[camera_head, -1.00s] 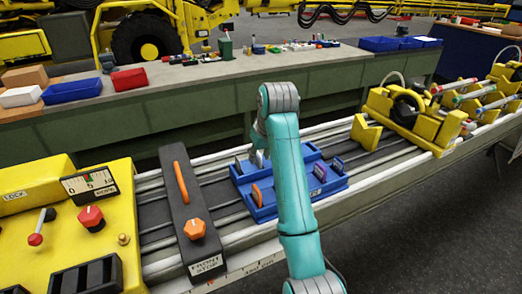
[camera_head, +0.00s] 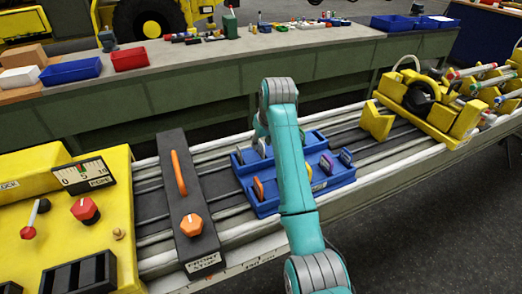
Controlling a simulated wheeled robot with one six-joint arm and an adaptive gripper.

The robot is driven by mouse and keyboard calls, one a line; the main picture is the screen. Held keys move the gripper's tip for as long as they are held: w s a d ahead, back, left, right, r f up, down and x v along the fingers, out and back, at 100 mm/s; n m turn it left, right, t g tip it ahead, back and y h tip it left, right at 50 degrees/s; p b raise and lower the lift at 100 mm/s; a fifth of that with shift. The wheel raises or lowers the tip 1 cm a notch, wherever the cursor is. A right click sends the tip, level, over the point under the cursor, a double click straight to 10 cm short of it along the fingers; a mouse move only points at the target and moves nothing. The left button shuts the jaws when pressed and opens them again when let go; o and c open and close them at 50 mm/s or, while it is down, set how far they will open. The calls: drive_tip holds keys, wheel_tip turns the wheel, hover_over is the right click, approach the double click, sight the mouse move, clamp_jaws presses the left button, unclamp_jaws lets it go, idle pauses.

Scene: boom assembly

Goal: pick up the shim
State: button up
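A blue tray (camera_head: 268,208) sits on the railed bench, with several thin plates standing in its slots. They include an orange plate (camera_head: 258,188), a pale plate (camera_head: 262,148) and a grey plate (camera_head: 346,156). I cannot tell which of them is the shim. My teal arm crosses in front of the tray and covers its middle. A small part of the arm shows behind the elbow, over the tray's far left side. My gripper's fingers are hidden behind the arm, so their hold and exact place do not show.
Left of the tray stands a dark block (camera_head: 186,210) with an orange handle and knob. A yellow control console (camera_head: 75,235) is farther left. A yellow fixture (camera_head: 420,105) stands to the right.

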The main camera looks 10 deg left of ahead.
sight(261, 151)
drive_tip(key=shift+x, duration=1.7)
drive_tip(key=shift+d, duration=0.15)
clamp_jaws()
drive_tip(key=shift+r, duration=0.15)
